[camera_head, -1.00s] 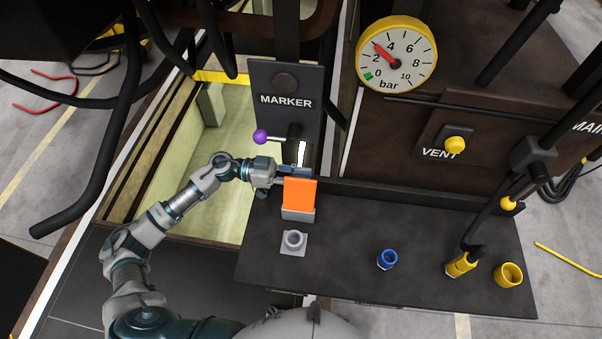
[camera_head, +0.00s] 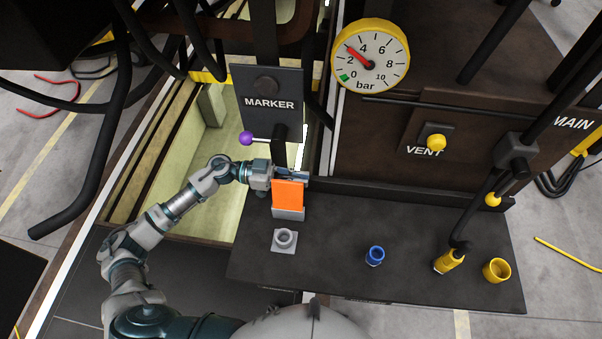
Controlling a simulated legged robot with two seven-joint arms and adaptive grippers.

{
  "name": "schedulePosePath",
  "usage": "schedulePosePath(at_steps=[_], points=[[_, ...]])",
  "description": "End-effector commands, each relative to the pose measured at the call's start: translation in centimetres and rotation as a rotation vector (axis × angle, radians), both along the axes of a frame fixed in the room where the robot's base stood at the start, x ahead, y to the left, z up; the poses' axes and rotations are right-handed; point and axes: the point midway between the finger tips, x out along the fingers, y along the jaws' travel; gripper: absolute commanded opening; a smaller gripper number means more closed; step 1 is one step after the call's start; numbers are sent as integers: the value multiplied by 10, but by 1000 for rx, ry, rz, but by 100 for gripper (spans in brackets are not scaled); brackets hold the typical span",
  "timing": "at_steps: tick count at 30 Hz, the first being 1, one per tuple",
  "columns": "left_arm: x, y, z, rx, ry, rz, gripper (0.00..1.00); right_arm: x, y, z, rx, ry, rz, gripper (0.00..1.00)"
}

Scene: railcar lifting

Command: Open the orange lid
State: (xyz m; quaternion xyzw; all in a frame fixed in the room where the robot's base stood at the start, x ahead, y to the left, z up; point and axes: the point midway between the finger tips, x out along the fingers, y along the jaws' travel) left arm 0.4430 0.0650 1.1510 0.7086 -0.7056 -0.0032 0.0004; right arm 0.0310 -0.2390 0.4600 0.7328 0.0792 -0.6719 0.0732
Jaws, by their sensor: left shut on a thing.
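The orange lid (camera_head: 288,194) stands upright on a small grey base (camera_head: 288,213) near the back edge of the dark panel. My left gripper (camera_head: 292,176) reaches in from the left just behind the lid's top edge. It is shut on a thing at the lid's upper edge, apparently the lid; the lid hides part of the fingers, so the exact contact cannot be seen. My right gripper is not in view.
The dark panel (camera_head: 330,262) carries a grey socket (camera_head: 284,240), a blue fitting (camera_head: 375,256) and a yellow ring (camera_head: 497,270). A purple-knobbed lever (camera_head: 246,138) is close to the left gripper. A yellow gauge (camera_head: 370,56) and yellow VENT button (camera_head: 436,143) are behind.

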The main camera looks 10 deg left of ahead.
Motion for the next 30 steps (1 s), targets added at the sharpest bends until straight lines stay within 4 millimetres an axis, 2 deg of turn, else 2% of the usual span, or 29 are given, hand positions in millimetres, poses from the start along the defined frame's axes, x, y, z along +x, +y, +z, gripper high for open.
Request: schedulePosePath(at_steps=[1, 3, 13, 14, 15, 24, 28, 30], points=[[-2, 2, 6, 4, -33, 4, 0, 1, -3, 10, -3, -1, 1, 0], [-5, 2, 7, 4, -75, 4, 0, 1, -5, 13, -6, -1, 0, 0], [-7, 2, 6, 2, -101, 5, 0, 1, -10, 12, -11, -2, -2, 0], [-7, 2, 6, 1, -101, 5, 18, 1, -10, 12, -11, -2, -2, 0], [-7, 2, 6, 1, -101, 5, 23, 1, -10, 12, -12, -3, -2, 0], [-8, -2, 6, 4, -101, 1, 23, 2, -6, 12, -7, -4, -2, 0], [-7, 9, 5, 6, -98, 3, 23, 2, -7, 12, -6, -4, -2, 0], [-7, 21, 5, 7, -99, 5, 23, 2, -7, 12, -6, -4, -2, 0]])
